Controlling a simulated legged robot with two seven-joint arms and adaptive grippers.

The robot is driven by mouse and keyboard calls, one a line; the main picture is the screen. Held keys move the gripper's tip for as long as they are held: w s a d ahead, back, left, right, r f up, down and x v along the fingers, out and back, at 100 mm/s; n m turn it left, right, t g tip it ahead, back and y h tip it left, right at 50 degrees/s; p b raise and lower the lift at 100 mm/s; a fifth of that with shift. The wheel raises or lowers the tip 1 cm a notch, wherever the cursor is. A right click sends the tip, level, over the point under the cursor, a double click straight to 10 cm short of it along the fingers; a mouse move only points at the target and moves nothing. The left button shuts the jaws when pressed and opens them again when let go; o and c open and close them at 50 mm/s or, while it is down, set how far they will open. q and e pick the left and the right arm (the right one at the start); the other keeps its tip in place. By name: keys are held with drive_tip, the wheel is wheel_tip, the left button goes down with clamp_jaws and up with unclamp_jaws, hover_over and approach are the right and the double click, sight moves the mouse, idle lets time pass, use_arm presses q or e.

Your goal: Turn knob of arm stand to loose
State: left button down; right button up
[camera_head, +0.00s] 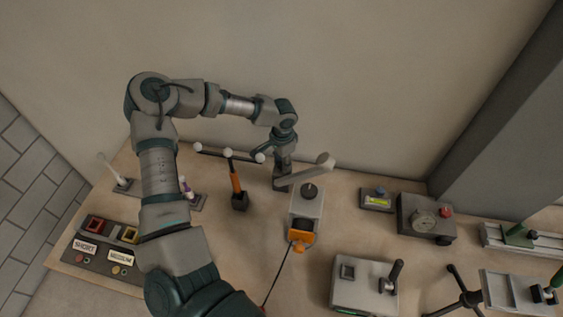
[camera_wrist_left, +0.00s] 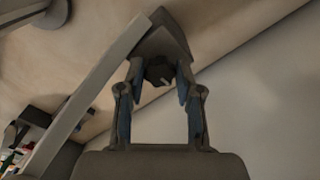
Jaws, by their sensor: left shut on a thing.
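The arm stand shows in the head view as a pale grey bar (camera_head: 306,174) that slants up to a rounded end. In the left wrist view its long bar (camera_wrist_left: 92,88) runs diagonally to a dark grey head (camera_wrist_left: 162,40). A dark faceted knob (camera_wrist_left: 157,72) with a pale mark sits at that head. My left gripper (camera_head: 284,173) is at the lower left end of the bar. In the left wrist view its fingers (camera_wrist_left: 158,84) stand on both sides of the knob, shut on it. My right gripper is in neither view.
A gauge box (camera_head: 425,222) and a lever box (camera_head: 362,290) are to the right. The wall is close behind.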

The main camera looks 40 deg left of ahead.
use_arm(q)
drive_tip(key=shift+w+r, duration=0.3)
drive_tip(key=c, duration=0.8)
unclamp_jaws()
drive_tip(key=shift+f, duration=0.15)
drive_tip(key=shift+s, duration=0.1)
